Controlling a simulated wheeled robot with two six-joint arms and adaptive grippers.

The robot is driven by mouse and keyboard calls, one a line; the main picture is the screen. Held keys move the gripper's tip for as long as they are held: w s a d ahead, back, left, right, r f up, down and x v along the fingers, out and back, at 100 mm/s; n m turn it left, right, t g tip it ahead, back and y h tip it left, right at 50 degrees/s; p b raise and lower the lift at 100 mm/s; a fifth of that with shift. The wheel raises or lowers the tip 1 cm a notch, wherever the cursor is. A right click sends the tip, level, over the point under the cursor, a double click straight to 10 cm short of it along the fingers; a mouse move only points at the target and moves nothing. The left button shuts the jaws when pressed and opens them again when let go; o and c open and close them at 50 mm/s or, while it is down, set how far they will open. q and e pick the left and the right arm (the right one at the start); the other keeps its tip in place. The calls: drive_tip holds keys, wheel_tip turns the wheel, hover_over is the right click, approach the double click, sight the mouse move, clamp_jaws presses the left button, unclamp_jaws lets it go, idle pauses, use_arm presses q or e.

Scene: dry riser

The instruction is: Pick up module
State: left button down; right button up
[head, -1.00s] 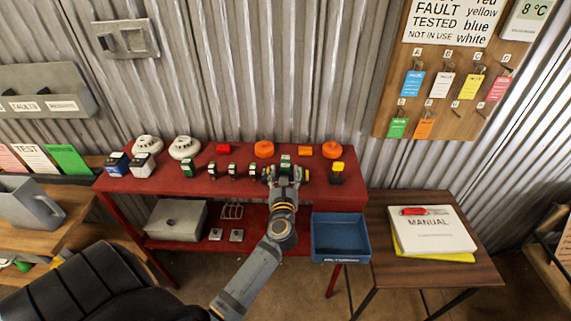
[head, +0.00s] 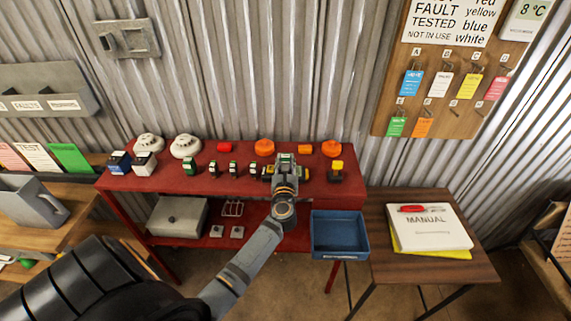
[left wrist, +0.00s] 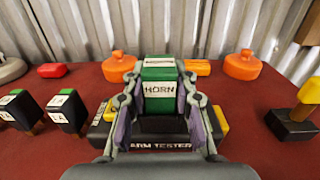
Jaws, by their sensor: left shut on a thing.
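The module is a green and white block labelled HORN (left wrist: 159,88), standing upright between my fingers in the left wrist view. Its green top shows in the head view (head: 285,157). My left gripper (left wrist: 160,108) is shut on its sides; the gripper also shows over the red bench in the head view (head: 285,173). A dark unit with yellow ends, marked ALARM TESTER (left wrist: 160,146), lies at the module's foot. The fingers hide much of where they meet, so I cannot tell whether the module touches the tester. My right gripper is not in view.
A blue tray (head: 340,255) sits lower right, beside a table with a manual (head: 430,228).

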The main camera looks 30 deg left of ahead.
sight(285, 156)
use_arm(q)
wheel_tip(285, 156, up, 4)
drive_tip(key=p, duration=0.4)
drive_tip(key=shift+r, duration=0.2)
drive_tip(key=s+r+p, duration=1)
drive_tip(key=s+r, duration=0.3)
drive_tip(key=s, duration=0.1)
drive_tip(key=shift+d, duration=0.25)
idle(0.8)
idle(0.7)
